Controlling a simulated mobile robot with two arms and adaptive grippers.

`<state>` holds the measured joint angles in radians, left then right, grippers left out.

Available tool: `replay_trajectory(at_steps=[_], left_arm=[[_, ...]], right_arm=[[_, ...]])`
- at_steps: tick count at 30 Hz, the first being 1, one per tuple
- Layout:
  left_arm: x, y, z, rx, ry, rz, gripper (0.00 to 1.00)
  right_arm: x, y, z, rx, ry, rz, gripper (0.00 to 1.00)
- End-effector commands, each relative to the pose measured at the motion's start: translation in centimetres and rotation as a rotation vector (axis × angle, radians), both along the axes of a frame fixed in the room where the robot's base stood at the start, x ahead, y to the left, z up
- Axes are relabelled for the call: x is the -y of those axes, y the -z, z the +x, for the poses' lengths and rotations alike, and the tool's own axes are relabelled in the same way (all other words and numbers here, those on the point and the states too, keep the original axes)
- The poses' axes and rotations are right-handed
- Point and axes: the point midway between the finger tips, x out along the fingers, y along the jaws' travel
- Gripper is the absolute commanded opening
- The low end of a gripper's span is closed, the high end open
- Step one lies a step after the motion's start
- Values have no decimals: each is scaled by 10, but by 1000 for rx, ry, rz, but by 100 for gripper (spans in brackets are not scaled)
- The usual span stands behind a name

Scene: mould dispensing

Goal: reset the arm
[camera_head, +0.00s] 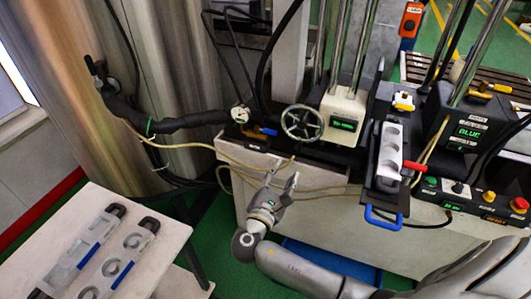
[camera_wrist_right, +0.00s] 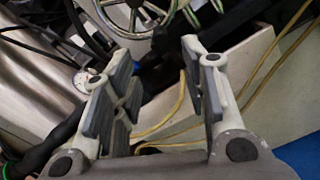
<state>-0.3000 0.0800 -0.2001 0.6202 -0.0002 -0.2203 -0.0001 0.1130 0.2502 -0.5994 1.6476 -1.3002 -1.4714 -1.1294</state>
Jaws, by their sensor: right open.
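My right gripper (camera_head: 281,175) is open and empty in the head view, in front of the pale side of the machine bench. Its arm comes in from the lower right. The two spread fingers of the right gripper also show in the wrist view (camera_wrist_right: 160,85), with nothing between them but the background and yellow hoses behind. My left gripper is not in view. A grey mould (camera_head: 390,150) with round cavities sits in a dark holder with a blue handle (camera_head: 385,218), to the right of my gripper and apart from it.
A pale table (camera_head: 150,262) at the lower left carries two moulds with blue-edged frames (camera_head: 97,248). A handwheel (camera_head: 302,122) and thin yellow hoses (camera_head: 325,190) lie close to my gripper. A dispenser with a green "BLUE" display (camera_head: 468,132) stands at the right. Green floor shows between table and bench.

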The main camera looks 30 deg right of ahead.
Motion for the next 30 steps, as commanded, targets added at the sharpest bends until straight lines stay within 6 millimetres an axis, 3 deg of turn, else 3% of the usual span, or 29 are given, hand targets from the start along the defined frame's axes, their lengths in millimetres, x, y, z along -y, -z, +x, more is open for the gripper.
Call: replay_trajectory(at_steps=[5,8,11,14,17,21,23,27,30], left_arm=[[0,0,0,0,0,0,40],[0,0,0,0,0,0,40],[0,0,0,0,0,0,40],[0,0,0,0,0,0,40],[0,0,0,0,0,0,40],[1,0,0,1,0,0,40],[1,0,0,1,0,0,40],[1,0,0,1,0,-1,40],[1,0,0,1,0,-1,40]], right_arm=[[0,1,0,-1,-1,1,41],[1,18,1,-25,-11,28,41],[3,63,0,-81,-37,116,41],[4,132,-10,-157,-55,267,41],[4,206,-34,-224,-45,458,41],[-2,301,-87,-284,32,741,41],[-6,337,-115,-296,86,867,41],[-19,411,-194,-284,273,1161,41],[-32,453,-258,-229,459,1364,41]])
